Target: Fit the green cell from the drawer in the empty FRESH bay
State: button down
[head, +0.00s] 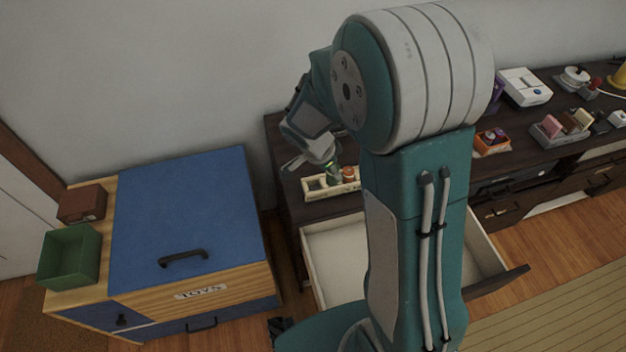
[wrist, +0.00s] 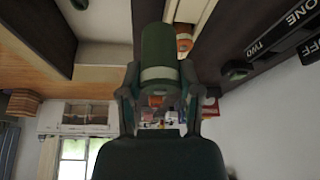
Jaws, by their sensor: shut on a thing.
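My gripper (wrist: 158,92) is shut on the green cell (wrist: 157,48), a green cylinder with a pale band, in the wrist view. In the head view my gripper (head: 312,163) is over the dark cabinet, and the green cell (head: 333,172) shows small at its tip, just above or at the cream bay holder (head: 318,188). I cannot tell whether the cell touches the holder. An orange-topped cell (head: 348,174) stands in the holder beside it. The holder also shows behind the cell in the wrist view (wrist: 190,10). No FRESH label is readable.
The drawer (head: 335,250) stands open below the cabinet top, partly hidden by my arm. A blue-lidded toy chest (head: 190,205) with a green bin (head: 68,258) is at left. Several items, including an orange tray (head: 491,142), stand farther right on the cabinet.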

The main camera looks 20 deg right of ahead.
send_over(315, 184)
jog(key=s, duration=0.2)
jog(key=f, duration=0.6)
jog(key=shift+w+a+f, duration=0.15)
jog(key=shift+a+f, duration=0.15)
jog(key=shift+a, duration=0.1)
notch_tip(315, 184, down, 3)
jog(key=shift+a, duration=0.1)
jog(key=shift+f, duration=0.2)
jog(key=shift+s+f, duration=0.3)
jog(key=shift+f, duration=0.05)
jog(key=shift+c, duration=1.4)
grip_release()
jog(key=shift+f, duration=0.2)
jog(key=shift+w, duration=0.1)
jog(key=shift+d, duration=0.2)
